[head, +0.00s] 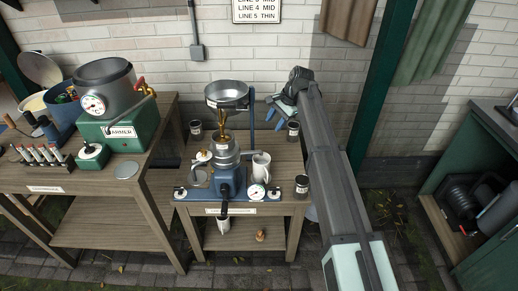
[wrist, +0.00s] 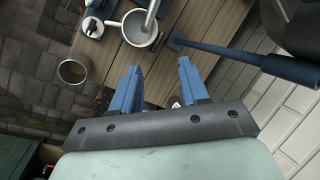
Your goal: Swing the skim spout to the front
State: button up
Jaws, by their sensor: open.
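A cream separator (head: 226,160) with a blue base and metal body stands on the middle table. A grey metal spout (wrist: 152,16) ends over a white mug (wrist: 138,29) in the wrist view. The mug (head: 262,165) stands right of the separator body in the head view. I cannot tell from a label whether this spout is the skim one. My gripper (head: 279,106) is high at the right of the separator, near the wall. In the wrist view my gripper (wrist: 158,66) has its blue fingers apart with nothing between them, short of the mug.
A metal bowl (head: 227,93) tops the separator, and a blue post (wrist: 235,55) rises beside it. Jars (head: 302,185) stand at the table's right edge. A gauge (head: 257,191) sits at the front.

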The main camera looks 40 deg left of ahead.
jog(key=s+a+f+m, duration=0.1)
jog(key=f+m, duration=0.1)
jog(key=f, duration=0.2)
jog(key=s+a+f+m, duration=0.1)
jog(key=s+f+m, duration=0.1)
jog(key=f, duration=0.2)
jog(key=s+a+f+m+g, duration=0.1)
jog(key=s+f+m, duration=0.1)
jog(key=f, duration=0.2)
jog(key=shift+a+f+m+h, duration=0.25)
jog(key=shift+f+m+h, duration=0.05)
jog(key=shift+f, duration=0.05)
dwell(0.4)
grip_shut()
dwell(0.5)
